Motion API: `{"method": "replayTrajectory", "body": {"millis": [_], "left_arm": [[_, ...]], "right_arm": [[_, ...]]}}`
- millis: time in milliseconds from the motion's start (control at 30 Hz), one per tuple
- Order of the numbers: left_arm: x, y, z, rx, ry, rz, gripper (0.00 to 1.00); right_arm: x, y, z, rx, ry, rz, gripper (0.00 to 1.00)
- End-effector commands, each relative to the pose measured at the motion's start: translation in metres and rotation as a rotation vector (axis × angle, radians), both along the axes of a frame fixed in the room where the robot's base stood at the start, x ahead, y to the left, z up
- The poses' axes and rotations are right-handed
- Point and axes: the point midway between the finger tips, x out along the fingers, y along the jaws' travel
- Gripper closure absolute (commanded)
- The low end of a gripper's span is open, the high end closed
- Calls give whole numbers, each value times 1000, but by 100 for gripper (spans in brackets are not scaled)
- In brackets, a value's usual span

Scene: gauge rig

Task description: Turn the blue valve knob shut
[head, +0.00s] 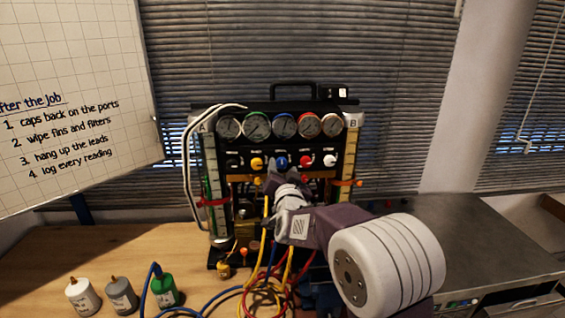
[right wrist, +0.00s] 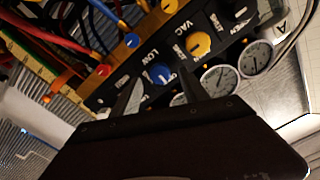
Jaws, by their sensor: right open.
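The blue valve knob (head: 281,162) sits in the middle of the knob row on the black gauge rig (head: 290,118). In the right wrist view the blue knob (right wrist: 160,73) faces my camera, with "LOW" printed by it. My right gripper (head: 272,179) is open just in front of and below the knob row. In the wrist view its two fingers (right wrist: 163,87) appear on either side of the blue knob, with nothing held. I cannot tell whether they touch it or how deep they reach. My left gripper is not in view.
A yellow knob (head: 256,163) and a red knob (head: 305,161) flank the blue one. Several gauges (head: 284,124) sit above. Coloured hoses (head: 265,285) hang below. Several bottles (head: 122,295) stand front left on the wooden bench (head: 140,250), which has free room behind them.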

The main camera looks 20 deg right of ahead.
Motion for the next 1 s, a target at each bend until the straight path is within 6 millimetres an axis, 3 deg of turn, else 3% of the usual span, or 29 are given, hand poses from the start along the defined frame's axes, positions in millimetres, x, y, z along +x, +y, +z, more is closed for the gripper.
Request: {"method": "replayTrajectory", "body": {"millis": [200, 433, 467, 633, 1000], "left_arm": [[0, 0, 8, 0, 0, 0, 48], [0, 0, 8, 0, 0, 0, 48], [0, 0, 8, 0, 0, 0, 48], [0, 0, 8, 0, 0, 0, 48], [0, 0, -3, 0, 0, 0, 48]], "right_arm": [[23, -6, 0, -1, 2, 0, 48], [24, -6, 0, 0, 1, 0, 48], [24, -6, 0, 0, 1, 0, 50], [24, -6, 0, 0, 1, 0, 98], [24, -6, -3, 49, -12, 0, 100]]}}
